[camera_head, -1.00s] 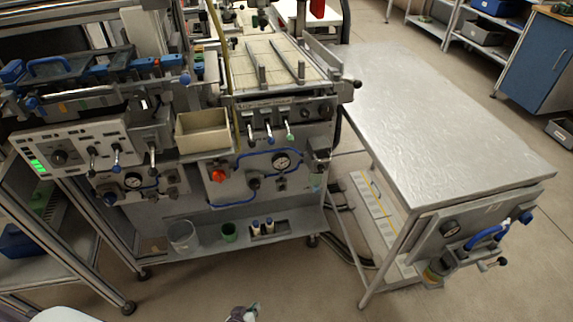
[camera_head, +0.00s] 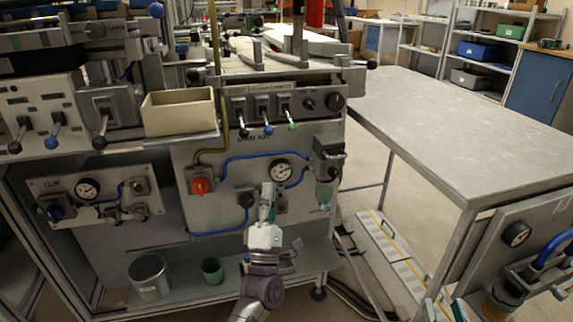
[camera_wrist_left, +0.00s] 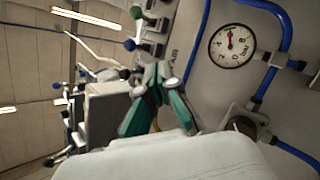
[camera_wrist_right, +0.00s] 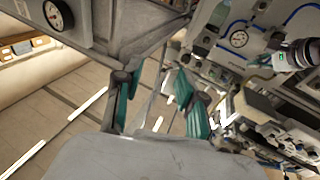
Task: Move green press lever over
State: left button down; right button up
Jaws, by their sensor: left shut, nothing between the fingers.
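The green press lever (camera_head: 292,125) has a green-tipped handle and is the rightmost of three levers on the grey press panel. It hangs tilted down and out. In the left wrist view its green knob (camera_wrist_left: 137,12) is at the top, beside a blue knob. My left gripper (camera_head: 268,188) is shut and empty, in front of the panel, below the levers and apart from them. Its teal fingers (camera_wrist_left: 158,75) meet in the left wrist view. My right gripper (camera_head: 444,308) is low at the right, with teal fingers apart and empty in the right wrist view (camera_wrist_right: 150,82).
A blue-tipped lever (camera_head: 268,129) and a black-tipped lever (camera_head: 243,130) stand left of the green one. A gauge (camera_head: 280,172) and a red switch (camera_head: 200,186) are below. A beige bin (camera_head: 178,111) stands left. A bare metal table (camera_head: 470,130) is at right.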

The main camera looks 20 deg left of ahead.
aim_at(290, 121)
pick_arm(q)
jog(key=shift+s+a+r+n+y, duration=0.1)
jog(key=shift+s+r+n+y, duration=0.05)
jog(key=shift+r+n+y, duration=0.2)
jog(key=shift+s+a+r+n+y, duration=0.1)
jog(key=shift+r+n+y, duration=0.15)
jog(key=shift+n+y, duration=0.2)
pick_arm(e)
jog(key=shift+s+r+t, duration=0.3)
jog(key=shift+s+r, duration=0.1)
jog(key=shift+r, duration=0.3)
pick_arm(q)
jog(key=w+d+r+b, duration=0.1)
jog(key=w+r, duration=0.6)
jog(key=r, duration=0.2)
jog(key=shift+w+d+h+b, duration=0.2)
jog(key=shift+h+b, duration=0.1)
pick_arm(e)
jog(key=shift+s+a+r+t+y, duration=0.1)
jog(key=shift+s+r+t+y, duration=0.2)
jog(key=shift+r+t, duration=0.4)
jog(key=shift+s+d+r+t+y, duration=0.15)
jog(key=shift+s+r+t, duration=0.25)
jog(key=shift+r, duration=0.55)
jog(key=shift+s+a+r+t+y, duration=0.15)
jog(key=shift+s+r+t+y, duration=0.1)
jog(key=shift+r+t, duration=0.5)
jog(key=shift+r, duration=0.1)
jog(key=shift+w, duration=0.1)
